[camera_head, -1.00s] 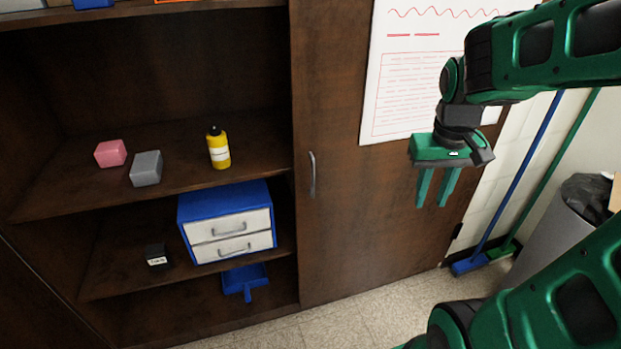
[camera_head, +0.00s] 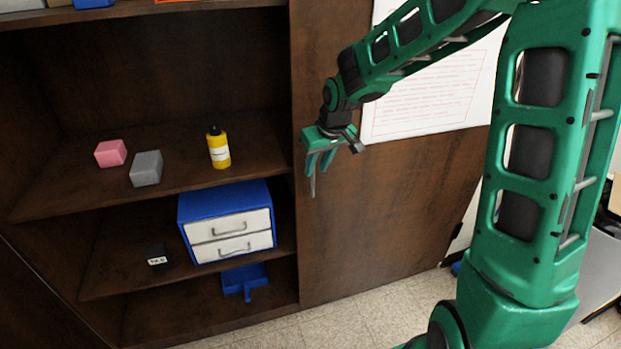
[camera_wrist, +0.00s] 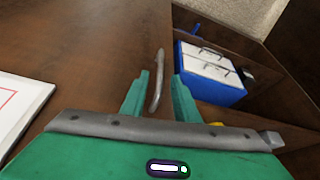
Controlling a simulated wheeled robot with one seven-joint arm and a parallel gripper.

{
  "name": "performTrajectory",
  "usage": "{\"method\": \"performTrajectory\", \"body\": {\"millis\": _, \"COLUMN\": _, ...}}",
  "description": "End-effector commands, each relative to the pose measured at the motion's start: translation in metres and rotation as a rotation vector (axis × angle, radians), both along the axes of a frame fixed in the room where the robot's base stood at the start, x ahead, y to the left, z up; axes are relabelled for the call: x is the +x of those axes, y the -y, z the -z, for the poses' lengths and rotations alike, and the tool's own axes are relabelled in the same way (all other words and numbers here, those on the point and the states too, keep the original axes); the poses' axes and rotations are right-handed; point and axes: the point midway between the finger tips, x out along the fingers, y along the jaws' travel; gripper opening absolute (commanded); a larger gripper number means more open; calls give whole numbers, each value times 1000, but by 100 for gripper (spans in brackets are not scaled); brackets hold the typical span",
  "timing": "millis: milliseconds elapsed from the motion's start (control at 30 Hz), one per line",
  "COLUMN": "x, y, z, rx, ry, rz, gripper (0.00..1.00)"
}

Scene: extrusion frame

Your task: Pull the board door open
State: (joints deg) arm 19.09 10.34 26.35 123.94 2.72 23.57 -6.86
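The board door (camera_head: 390,220) is a dark brown wooden panel, flush beside the open shelves. Its grey metal bar handle (camera_head: 313,186) runs upright near the door's left edge; its upper part is hidden by my gripper. My gripper (camera_head: 318,170) is at the handle, fingers pointing down in the head view. The fingers are open; whether one touches the handle I cannot tell.
Left of the door, open shelves hold a pink block (camera_head: 110,153), a grey block (camera_head: 146,168), a yellow bottle (camera_head: 218,148), a blue drawer box (camera_head: 225,196) and a small black box (camera_head: 156,254). A paper poster (camera_head: 425,95) is on the door. Tiled floor lies below.

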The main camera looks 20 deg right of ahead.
Motion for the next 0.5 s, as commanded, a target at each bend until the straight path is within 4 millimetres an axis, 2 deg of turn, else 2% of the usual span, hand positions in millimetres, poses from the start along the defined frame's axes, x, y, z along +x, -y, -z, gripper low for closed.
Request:
{"method": "performTrajectory", "body": {"millis": 33, "x": 3, "y": -2, "z": 10, "rx": 2, "ry": -4, "rz": -2, "gripper": 28}}
{"method": "performTrajectory", "body": {"millis": 200, "x": 12, "y": -3, "z": 33, "rx": 1, "ry": -3, "rz": -2, "gripper": 28}}
{"method": "performTrajectory", "body": {"millis": 500, "x": 21, "y": -4, "z": 53, "rx": -1, "ry": -1, "rz": -1, "gripper": 28}}
